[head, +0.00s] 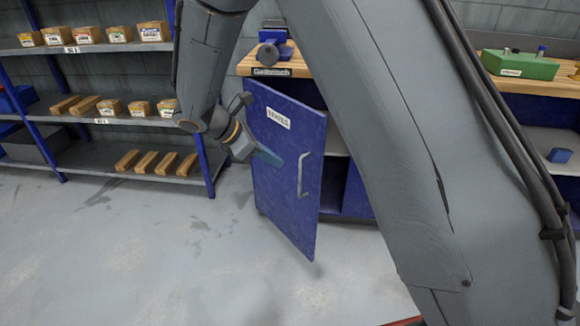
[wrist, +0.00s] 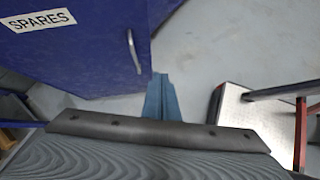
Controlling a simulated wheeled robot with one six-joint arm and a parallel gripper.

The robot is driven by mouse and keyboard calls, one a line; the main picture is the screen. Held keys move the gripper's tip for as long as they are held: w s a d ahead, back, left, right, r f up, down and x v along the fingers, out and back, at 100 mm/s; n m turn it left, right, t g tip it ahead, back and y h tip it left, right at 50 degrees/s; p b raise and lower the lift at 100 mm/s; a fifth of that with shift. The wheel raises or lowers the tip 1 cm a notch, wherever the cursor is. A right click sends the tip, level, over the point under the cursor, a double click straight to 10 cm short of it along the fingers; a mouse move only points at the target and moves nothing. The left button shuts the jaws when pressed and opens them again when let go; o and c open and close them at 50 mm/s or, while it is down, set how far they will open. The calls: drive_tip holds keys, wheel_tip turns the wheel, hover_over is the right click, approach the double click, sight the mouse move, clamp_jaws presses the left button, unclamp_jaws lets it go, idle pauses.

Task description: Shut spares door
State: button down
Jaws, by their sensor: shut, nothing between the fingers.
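The blue spares door (head: 270,190) stands swung open from the cabinet under the workbench, with a white SPARES label (head: 278,118) and a grey bar handle (head: 302,175) near its right edge. In the wrist view the door (wrist: 75,50) fills the upper left, with its label (wrist: 40,20) and handle (wrist: 135,52). My gripper (head: 279,161) is in front of the door's face, left of the handle in the head view. Its fingers (wrist: 160,82) are shut and empty, and point past the door's edge in the wrist view. I cannot tell whether they touch the door.
A shelf rack (head: 110,125) with boxes stands at the left. The bench top (head: 268,70) carries a vise (head: 275,45). A metal step with a red frame (wrist: 255,120) stands at the right of the wrist view. Grey floor (head: 150,250) lies open before the door.

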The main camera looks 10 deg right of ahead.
drive_tip(key=w+a+f+n+t+h, duration=0.1)
drive_tip(key=w+a+n+t, duration=0.1)
drive_tip(key=w+a+n, duration=0.15)
drive_tip(key=w+d+r+x, duration=0.1)
drive_tip(key=r+x, duration=0.1)
drive_tip(key=x, duration=1)
drive_tip(key=shift+d+m+b, duration=0.3)
drive_tip(key=shift+m+b, duration=0.05)
drive_tip(key=shift+b, duration=0.05)
drive_tip(key=shift+w, duration=0.1)
